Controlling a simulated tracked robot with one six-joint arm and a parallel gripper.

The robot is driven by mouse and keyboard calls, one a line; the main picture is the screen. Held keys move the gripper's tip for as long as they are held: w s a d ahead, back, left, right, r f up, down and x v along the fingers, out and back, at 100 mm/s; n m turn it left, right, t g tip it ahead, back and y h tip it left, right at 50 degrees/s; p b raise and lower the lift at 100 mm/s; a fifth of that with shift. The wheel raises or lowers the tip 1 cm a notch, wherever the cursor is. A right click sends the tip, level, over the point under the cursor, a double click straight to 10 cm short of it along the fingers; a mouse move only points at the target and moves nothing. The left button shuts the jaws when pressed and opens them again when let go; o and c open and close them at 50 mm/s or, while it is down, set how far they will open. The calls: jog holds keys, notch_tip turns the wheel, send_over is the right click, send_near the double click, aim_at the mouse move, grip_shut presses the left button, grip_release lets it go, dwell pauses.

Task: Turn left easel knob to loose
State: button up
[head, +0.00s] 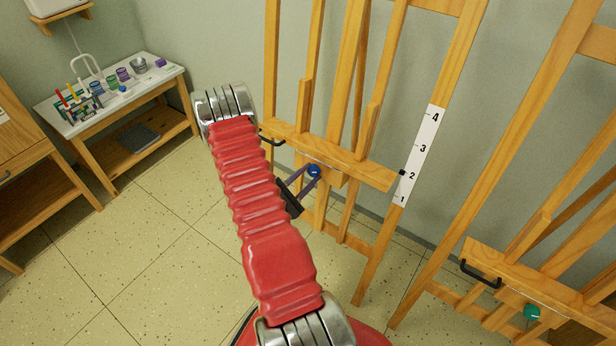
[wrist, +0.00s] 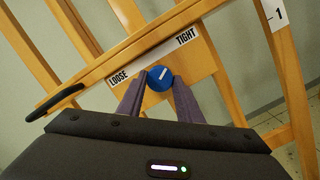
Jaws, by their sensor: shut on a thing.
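The blue knob (head: 314,171) is on the front of the left easel (head: 370,168), below its ledge. In the wrist view the knob (wrist: 158,74) sits under a tilted white label strip (wrist: 154,56), which reads LOOSE at its left end and TIGHT at its right. The white line on the knob slants up to the right, toward the TIGHT side. My gripper (wrist: 158,86) has its two purple-grey fingers shut on the knob, one on each side. The head view shows my gripper (head: 308,177) at the knob, partly behind my red arm.
A second easel (head: 578,283) with a green knob (head: 532,312) stands at the right. A black handle (head: 272,141) sticks out left of the blue knob. A numbered scale (head: 420,155) is on the left easel's right leg. A supply table (head: 160,80) stands back left; floor between is clear.

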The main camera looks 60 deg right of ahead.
jog(key=shift+a, duration=0.15)
jog(key=shift+c, duration=0.2)
jog(key=shift+n, duration=0.5)
jog(key=shift+s+n, duration=0.1)
jog(key=shift+n, duration=0.5)
jog(key=n, duration=0.2)
jog(key=n+t, duration=0.1)
jog(key=n, duration=0.1)
jog(key=shift+s+n+t, duration=0.1)
jog(key=shift+n+t, duration=0.2)
jog(key=shift+n, duration=0.1)
jog(key=n, duration=0.3)
jog(key=n+t, duration=0.1)
jog(key=n, duration=0.2)
jog(key=shift+r+t, duration=0.1)
jog(key=shift+t, duration=0.2)
jog(key=n, duration=0.7)
jog(key=shift+d+r+t+y, duration=0.2)
jog(key=shift+t+y, duration=0.2)
jog(key=n+y, duration=0.1)
jog(key=n, duration=0.5)
jog(key=shift+r, duration=0.15)
jog(key=shift+n, duration=0.3)
